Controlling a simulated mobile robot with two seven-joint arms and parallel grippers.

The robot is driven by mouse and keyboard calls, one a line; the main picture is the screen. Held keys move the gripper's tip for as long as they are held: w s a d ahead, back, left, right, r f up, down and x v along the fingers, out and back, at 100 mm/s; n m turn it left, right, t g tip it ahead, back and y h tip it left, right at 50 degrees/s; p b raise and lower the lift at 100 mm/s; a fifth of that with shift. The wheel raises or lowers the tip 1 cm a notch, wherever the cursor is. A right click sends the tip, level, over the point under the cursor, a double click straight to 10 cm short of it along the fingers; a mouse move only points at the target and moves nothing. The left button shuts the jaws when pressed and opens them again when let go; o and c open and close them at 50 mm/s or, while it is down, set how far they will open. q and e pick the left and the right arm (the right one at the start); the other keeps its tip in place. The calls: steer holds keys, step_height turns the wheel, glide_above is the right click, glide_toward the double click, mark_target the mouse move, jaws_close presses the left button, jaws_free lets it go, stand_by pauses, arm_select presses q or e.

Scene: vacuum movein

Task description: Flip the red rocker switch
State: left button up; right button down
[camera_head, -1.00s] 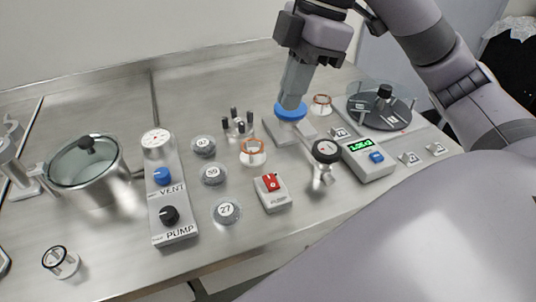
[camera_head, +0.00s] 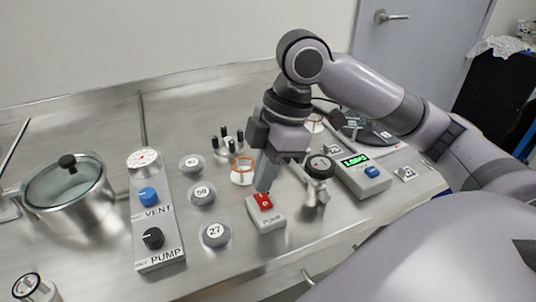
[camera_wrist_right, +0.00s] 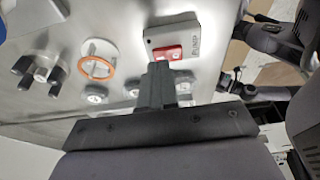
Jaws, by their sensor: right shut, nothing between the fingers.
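The red rocker switch (camera_head: 264,202) sits on a small white box (camera_head: 268,222) marked PUMP, near the front edge of the steel bench. My right gripper (camera_head: 264,190) is shut and empty, pointing down with its fingertips at the switch's back edge. The right wrist view shows the red rocker (camera_wrist_right: 166,53) just beyond the closed fingertips (camera_wrist_right: 160,66); whether they touch it I cannot tell. The fingers cover part of the rocker there. My left gripper is not in view.
A panel with VENT and PUMP knobs (camera_head: 160,255) stands left of the switch, with numbered round pieces (camera_head: 215,235) between. A gauge on a valve (camera_head: 318,168) and a scale with a green display (camera_head: 362,178) are to the right. A lidded steel pot (camera_head: 75,205) stands at far left.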

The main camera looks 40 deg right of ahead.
steer(key=shift+f, duration=0.6)
steer(key=shift+r+p, duration=0.15)
steer(key=shift+p, duration=0.4)
steer(key=shift+w+f+g, duration=0.1)
steer(key=shift+f+g, duration=0.1)
steer(key=shift+g, duration=0.1)
